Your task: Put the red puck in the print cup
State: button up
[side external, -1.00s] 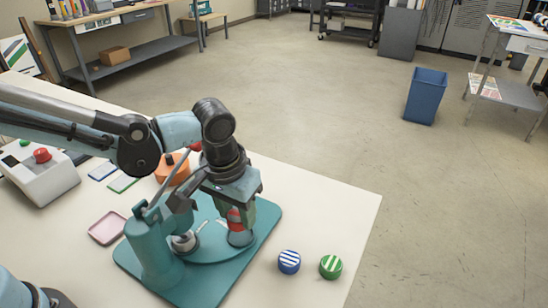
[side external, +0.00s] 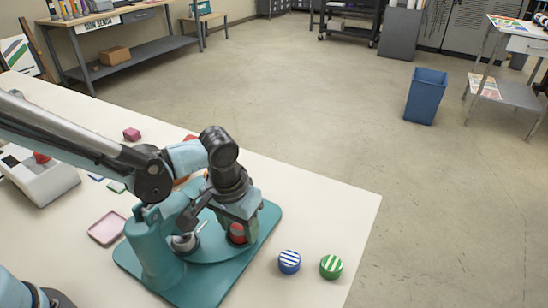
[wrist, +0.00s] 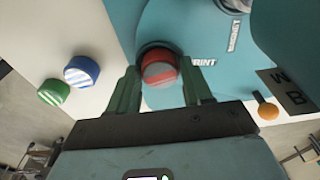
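The red puck (side external: 237,233), with a pale stripe on top, sits low on the teal press base (side external: 205,285). In the wrist view the red puck (wrist: 159,71) lies inside the dark round rim of the print cup (wrist: 153,45), beside the word PRINT. My gripper (wrist: 159,78) has its two green fingers on either side of the puck. A narrow gap shows between each finger and the puck, so it looks open. In the side view my gripper (side external: 236,229) is down around the cup and hides most of it.
A blue striped puck (side external: 289,262) and a green striped puck (side external: 331,267) stand on the table to the right of the base. A pink tray (side external: 107,228) lies to the left. The press's column and arm stand close to my gripper. The table's right edge is near.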

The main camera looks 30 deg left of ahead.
aim_at(235, 235)
jog(key=shift+o, duration=1.4)
jog(key=shift+r, duration=0.1)
notch_tip(235, 235, up, 12)
jog(key=s, duration=0.1)
jog(key=shift+s, duration=0.25)
jog(key=shift+r, duration=0.1)
